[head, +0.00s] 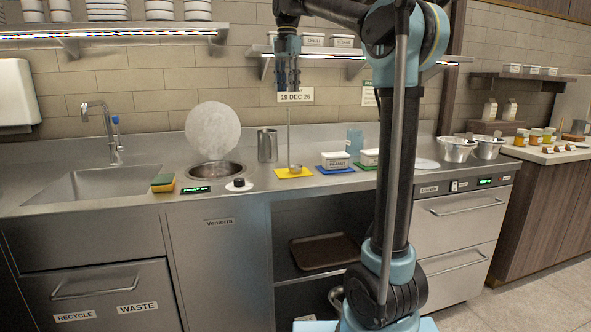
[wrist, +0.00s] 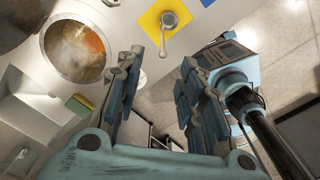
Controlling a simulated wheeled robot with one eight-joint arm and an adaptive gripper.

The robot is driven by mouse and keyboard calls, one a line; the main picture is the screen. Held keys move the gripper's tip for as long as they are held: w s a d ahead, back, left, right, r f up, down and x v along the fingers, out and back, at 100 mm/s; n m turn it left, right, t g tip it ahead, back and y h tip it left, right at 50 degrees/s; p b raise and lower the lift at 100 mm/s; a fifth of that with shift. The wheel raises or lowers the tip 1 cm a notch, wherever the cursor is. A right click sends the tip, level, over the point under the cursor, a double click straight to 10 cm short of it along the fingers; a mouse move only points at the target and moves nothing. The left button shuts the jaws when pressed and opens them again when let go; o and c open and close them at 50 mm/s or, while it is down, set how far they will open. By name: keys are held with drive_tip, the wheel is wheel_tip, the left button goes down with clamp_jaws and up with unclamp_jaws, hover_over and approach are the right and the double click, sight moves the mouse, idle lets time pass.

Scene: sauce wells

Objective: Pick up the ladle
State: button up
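The steel ladle (head: 294,168) stands with its bowl on a yellow mat (head: 281,174) on the counter, its thin handle rising upright toward my gripper. In the wrist view the ladle (wrist: 169,19) shows its bowl on the yellow mat (wrist: 150,50), the handle pointing toward me. My gripper (head: 288,86) points down above the ladle. In the wrist view my gripper (wrist: 161,58) is open, and the handle's top end appears between the fingertips, with no finger seen touching it. How deep the handle reaches between the fingers is hard to tell.
Left of the ladle are a soup well (head: 237,168) with a raised round lid (head: 212,128), a black knob (head: 239,184) and a sponge (head: 163,183). A steel cylinder (head: 267,146) stands behind. A white tub (head: 335,160) sits to the right. A shelf (head: 330,55) hangs behind my gripper.

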sight(289, 115)
drive_tip(key=f, duration=1.1)
drive_tip(key=shift+d, duration=0.2)
drive_tip(key=shift+c, duration=0.5)
clamp_jaws()
